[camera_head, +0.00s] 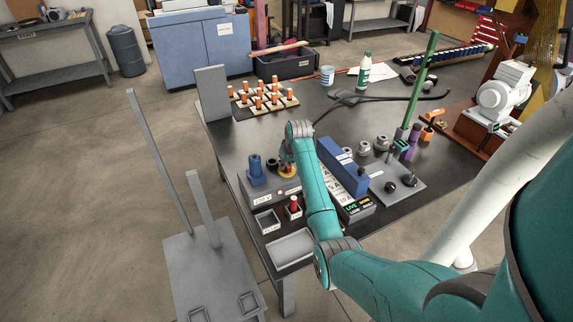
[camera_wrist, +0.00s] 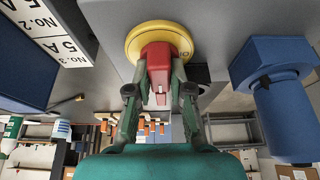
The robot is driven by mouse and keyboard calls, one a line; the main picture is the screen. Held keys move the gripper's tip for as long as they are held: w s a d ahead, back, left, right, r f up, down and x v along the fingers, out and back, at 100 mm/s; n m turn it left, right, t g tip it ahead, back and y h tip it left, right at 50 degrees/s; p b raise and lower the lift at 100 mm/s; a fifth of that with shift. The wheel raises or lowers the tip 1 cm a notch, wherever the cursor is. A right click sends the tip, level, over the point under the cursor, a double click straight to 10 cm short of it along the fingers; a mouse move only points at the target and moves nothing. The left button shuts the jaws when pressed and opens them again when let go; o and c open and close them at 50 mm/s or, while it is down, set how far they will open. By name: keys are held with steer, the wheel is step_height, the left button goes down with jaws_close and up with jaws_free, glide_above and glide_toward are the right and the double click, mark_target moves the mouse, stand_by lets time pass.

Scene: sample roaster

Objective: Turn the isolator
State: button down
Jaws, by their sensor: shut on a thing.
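The isolator has a red handle (camera_wrist: 158,58) on a round yellow plate (camera_wrist: 133,42), set on a grey box, and fills the upper middle of the wrist view. My gripper (camera_wrist: 161,74) has one finger on each side of the red handle and is shut on it. In the head view the yellow plate (camera_head: 289,175) shows just below my gripper (camera_head: 286,161), on the grey box (camera_head: 277,192) near the table's front left. The red handle is hidden there by my gripper.
A blue plug-like part (camera_head: 256,171) stands on the same box, close left of my gripper. A long blue block (camera_head: 343,166) with white labels lies to the right, close to my arm. A small red-topped part (camera_head: 294,204) and a pale tray (camera_head: 291,249) are nearer the front.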

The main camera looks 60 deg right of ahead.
steer(key=shift+n, duration=0.4)
steer(key=n+y, duration=0.1)
steer(key=n, duration=0.2)
steer(key=shift+n+t+y, duration=0.3)
steer(key=shift+n+y, duration=0.1)
steer(key=n+y, duration=0.1)
steer(key=n, duration=0.3)
steer(key=shift+y, duration=0.4)
steer(key=n+y, duration=0.1)
steer(key=n, duration=0.4)
steer(key=shift+n+g+y, duration=0.7)
steer(key=shift+n+g, duration=0.3)
steer(key=shift+n, duration=1.3)
steer(key=c, duration=1)
jaws_free()
steer(key=shift+c, duration=0.2)
